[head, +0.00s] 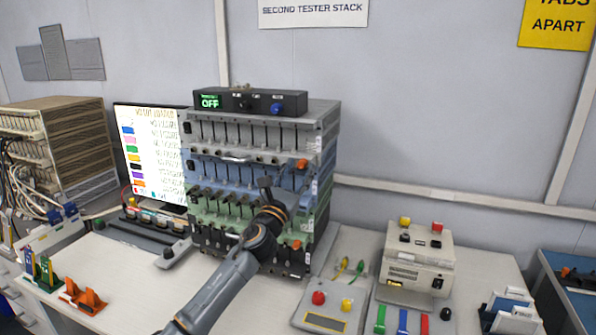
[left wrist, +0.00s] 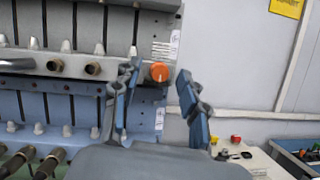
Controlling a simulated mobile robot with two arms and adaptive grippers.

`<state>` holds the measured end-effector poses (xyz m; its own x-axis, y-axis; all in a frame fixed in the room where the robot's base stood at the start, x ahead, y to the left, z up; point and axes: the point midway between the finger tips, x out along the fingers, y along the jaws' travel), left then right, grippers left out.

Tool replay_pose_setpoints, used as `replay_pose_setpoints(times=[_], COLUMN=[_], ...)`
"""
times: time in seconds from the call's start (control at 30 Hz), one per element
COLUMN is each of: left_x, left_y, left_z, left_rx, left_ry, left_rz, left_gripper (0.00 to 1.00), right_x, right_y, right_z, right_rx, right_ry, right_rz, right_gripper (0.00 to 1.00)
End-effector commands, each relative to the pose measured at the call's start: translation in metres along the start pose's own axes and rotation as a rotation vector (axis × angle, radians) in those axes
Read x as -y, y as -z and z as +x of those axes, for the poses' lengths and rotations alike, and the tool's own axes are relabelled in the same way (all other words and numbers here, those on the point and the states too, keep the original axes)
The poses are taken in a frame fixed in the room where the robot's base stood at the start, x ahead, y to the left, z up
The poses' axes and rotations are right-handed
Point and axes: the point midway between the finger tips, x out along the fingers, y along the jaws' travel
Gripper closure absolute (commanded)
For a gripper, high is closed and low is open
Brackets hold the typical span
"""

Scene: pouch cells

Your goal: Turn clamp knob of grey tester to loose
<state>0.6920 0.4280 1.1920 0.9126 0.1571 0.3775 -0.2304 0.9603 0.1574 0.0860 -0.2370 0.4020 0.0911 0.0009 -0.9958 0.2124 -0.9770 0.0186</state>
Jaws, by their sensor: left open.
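The grey tester (head: 250,135) is the top tier of the tester stack, with a row of slots and a white label at its right end. An orange clamp knob (head: 301,163) sits at its lower right corner, near the border with the blue tier. In the left wrist view the knob (left wrist: 159,72) appears round, between and beyond my fingertips. My left gripper (head: 283,188) is open in front of the stack's right side, just below the knob in the picture. Its two fingers (left wrist: 158,88) stand apart, and no contact with the knob shows. My right gripper is out of view.
A blue tier (head: 225,172), a green tier and a dark tier lie below, with another orange knob (head: 296,244) low on the right. A black box reading OFF (head: 250,101) sits on top. A beige device (head: 420,258) stands to the right on the table.

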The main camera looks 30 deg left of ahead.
Motion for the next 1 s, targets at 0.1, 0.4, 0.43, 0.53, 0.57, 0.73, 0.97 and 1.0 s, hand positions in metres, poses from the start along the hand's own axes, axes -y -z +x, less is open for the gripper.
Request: replay_pose_setpoints(times=[0.1,0.4,0.43,0.53,0.57,0.73,0.97,1.0], left_x=[0.0001,-0.0001,-0.0001,0.0001,0.0001,0.0005,0.0026,0.0029], left_y=[0.0,0.0,-0.0001,-0.0001,0.0,0.0002,-0.0004,-0.0005], left_z=[-0.0002,-0.0004,-0.0004,-0.0004,-0.0004,-0.0005,-0.0004,-0.0003], left_rx=[0.0,0.0,0.0,0.0,0.0,0.0,0.002,0.002], left_ry=[0.0,0.0,0.0,-0.002,-0.003,-0.021,-0.074,-0.088], left_rz=[0.0,0.0,0.0,-0.004,-0.007,-0.048,-0.182,-0.214], left_gripper=[0.57,1.0,1.0,1.0,1.0,1.0,1.0,1.0], right_x=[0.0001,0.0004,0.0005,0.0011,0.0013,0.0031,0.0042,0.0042], right_y=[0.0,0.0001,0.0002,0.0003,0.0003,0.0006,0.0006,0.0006], right_z=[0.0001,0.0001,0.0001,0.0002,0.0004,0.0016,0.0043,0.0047], right_rx=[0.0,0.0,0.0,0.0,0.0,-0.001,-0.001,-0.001], right_ry=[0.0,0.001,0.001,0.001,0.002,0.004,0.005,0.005], right_rz=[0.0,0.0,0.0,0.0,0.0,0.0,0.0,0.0], right_gripper=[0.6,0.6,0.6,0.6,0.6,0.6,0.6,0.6])
